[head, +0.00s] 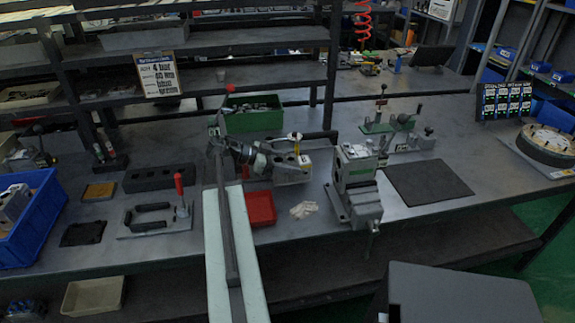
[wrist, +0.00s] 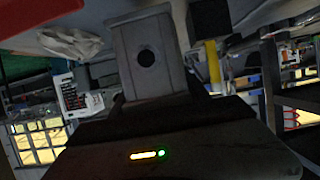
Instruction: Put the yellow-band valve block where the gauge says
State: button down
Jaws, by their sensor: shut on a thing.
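The valve block (head: 292,175) is a grey metal block with a hole in its face. It is in my gripper (head: 272,163), above the bench behind the red tray. A yellow band (head: 298,148) shows on its upright part, with a small round pale top that may be the gauge; its reading is too small to tell. In the wrist view the grey block (wrist: 147,58) stands beyond the dark gripper body, with the yellow band (wrist: 213,65) below a black piece at its right. The fingertips are mostly hidden.
A green bin (head: 252,120) stands behind my gripper and a red tray (head: 260,208) in front. A vise (head: 357,185) is close at right, beside a bare black mat (head: 428,182). A sign (head: 158,74) reading "4 bar" hangs on the shelf. A toggle clamp (head: 180,195) stands at left.

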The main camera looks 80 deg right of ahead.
jog(key=shift+f+b, duration=1.85)
jog(key=shift+b, duration=0.1)
jog(key=shift+r, duration=0.2)
jog(key=shift+f, duration=0.2)
jog(key=c, duration=0.5)
grip_release()
jog(key=shift+r, duration=0.15)
